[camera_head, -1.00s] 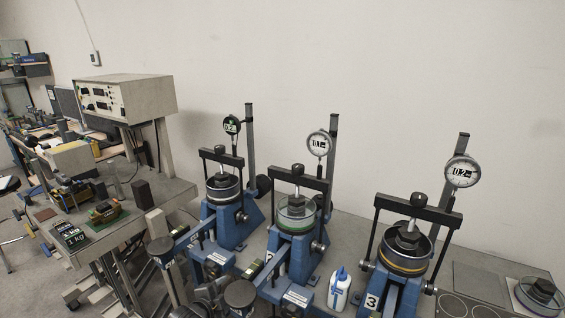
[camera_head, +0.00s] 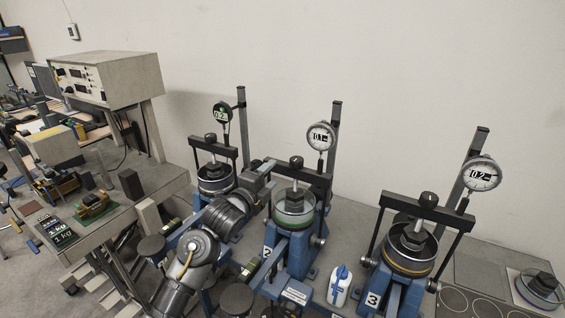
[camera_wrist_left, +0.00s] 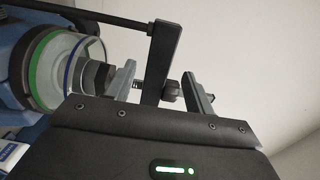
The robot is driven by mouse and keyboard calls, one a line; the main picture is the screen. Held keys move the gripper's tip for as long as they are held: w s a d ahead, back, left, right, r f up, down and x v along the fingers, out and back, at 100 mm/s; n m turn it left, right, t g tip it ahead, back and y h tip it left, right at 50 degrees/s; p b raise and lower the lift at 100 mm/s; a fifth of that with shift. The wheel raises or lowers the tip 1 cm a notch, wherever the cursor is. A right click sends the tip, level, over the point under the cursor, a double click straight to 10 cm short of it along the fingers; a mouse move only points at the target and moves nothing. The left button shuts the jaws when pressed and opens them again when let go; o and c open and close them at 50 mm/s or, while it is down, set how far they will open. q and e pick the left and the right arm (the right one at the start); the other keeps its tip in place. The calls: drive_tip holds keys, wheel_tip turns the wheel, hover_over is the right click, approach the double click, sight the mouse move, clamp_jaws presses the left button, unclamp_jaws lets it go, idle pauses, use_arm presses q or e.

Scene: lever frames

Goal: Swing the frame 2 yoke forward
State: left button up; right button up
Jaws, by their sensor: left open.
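Frame 2 (camera_head: 300,250) is the middle blue lever frame, with a "2" label low on its front left. Its black yoke (camera_head: 315,178) stands upright over the round cell (camera_head: 294,212), with the crossbar above the cell's top. My left gripper (camera_head: 265,166) is at the left end of this crossbar, partly hidden by its own wrist. In the left wrist view the yoke bar (camera_wrist_left: 161,55) passes between the two open fingers of the left gripper (camera_wrist_left: 165,88). I cannot tell whether either finger touches it. My right gripper is not in view.
Frame 1 (camera_head: 214,177) stands left of the arm, frame 3 (camera_head: 405,255) to the right. A dial gauge (camera_head: 321,137) on a post rises close behind the yoke.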

sight(278, 168)
use_arm(q)
drive_tip(key=p+x, duration=0.1)
drive_tip(key=x, duration=0.4)
drive_tip(key=shift+w+d+p, duration=0.25)
drive_tip(key=shift+w+p, duration=0.05)
drive_tip(key=shift+p, duration=0.05)
drive_tip(key=shift+w+d, duration=0.35)
drive_tip(key=shift+w, duration=0.15)
drive_tip(key=shift+w+d+f, duration=0.1)
drive_tip(key=shift+w, duration=0.1)
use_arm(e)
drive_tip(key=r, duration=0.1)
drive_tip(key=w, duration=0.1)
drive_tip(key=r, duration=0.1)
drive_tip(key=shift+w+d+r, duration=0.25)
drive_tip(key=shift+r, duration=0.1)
use_arm(q)
clamp_jaws()
